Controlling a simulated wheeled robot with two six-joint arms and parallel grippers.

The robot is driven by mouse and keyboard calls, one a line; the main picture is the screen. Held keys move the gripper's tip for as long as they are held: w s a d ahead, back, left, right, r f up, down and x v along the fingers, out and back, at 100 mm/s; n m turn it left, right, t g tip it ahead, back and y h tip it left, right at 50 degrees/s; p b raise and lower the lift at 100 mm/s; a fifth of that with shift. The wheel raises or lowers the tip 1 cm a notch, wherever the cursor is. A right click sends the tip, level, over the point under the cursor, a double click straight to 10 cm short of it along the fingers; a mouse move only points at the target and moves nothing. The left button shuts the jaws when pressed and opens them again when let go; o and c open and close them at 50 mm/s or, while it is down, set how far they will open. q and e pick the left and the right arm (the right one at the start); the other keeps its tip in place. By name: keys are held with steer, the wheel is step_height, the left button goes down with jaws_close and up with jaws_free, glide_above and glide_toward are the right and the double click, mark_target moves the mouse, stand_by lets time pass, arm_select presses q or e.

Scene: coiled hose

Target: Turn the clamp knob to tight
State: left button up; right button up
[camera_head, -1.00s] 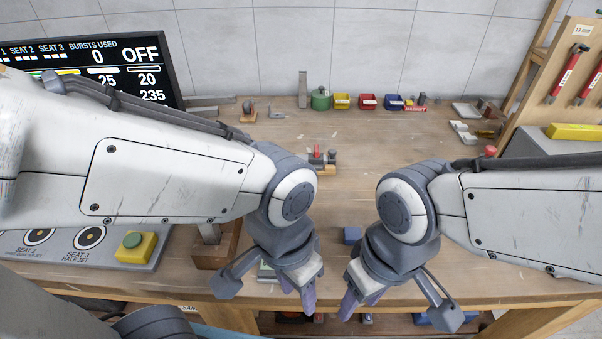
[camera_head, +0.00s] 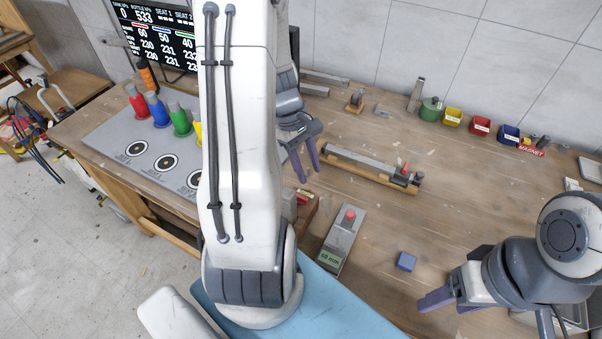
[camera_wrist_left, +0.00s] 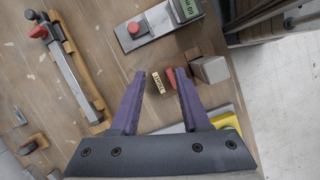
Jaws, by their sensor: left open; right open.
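A small red knob (camera_head: 302,198) shows on a wooden block (camera_head: 309,212), partly hidden behind my left arm in the head view. In the left wrist view a red knob (camera_wrist_left: 171,79) lies beside a small pale label (camera_wrist_left: 158,83), whose word seems to read TIGHT. My left gripper (camera_head: 306,172) is open and empty above the bench. In its wrist view the fingertips (camera_wrist_left: 156,73) frame the label and knob, apparently without touching; the gap in height cannot be told. My right gripper (camera_head: 443,303) is open and empty at the right, near the bench front.
A grey gauge with a red button (camera_head: 341,238) stands right of the block. Behind it lies a long rail with a red-topped clamp (camera_head: 370,168). A blue cube (camera_head: 406,262) is on the bench. Coloured bottles (camera_head: 160,110) stand on the seat panel at left.

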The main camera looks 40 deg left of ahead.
mark_target(300, 196)
arm_select(q)
steer(key=s+a+n+p, duration=0.1)
steer(key=s+a+n, duration=0.1)
steer(key=a+n, duration=0.3)
steer(key=shift+m+t, duration=0.4)
steer(key=shift+m, duration=0.2)
steer(key=x, duration=1)
steer(key=shift+s+a+f, duration=0.15)
steer(key=shift+s+f, duration=0.05)
steer(key=shift+f, duration=0.1)
jaws_close()
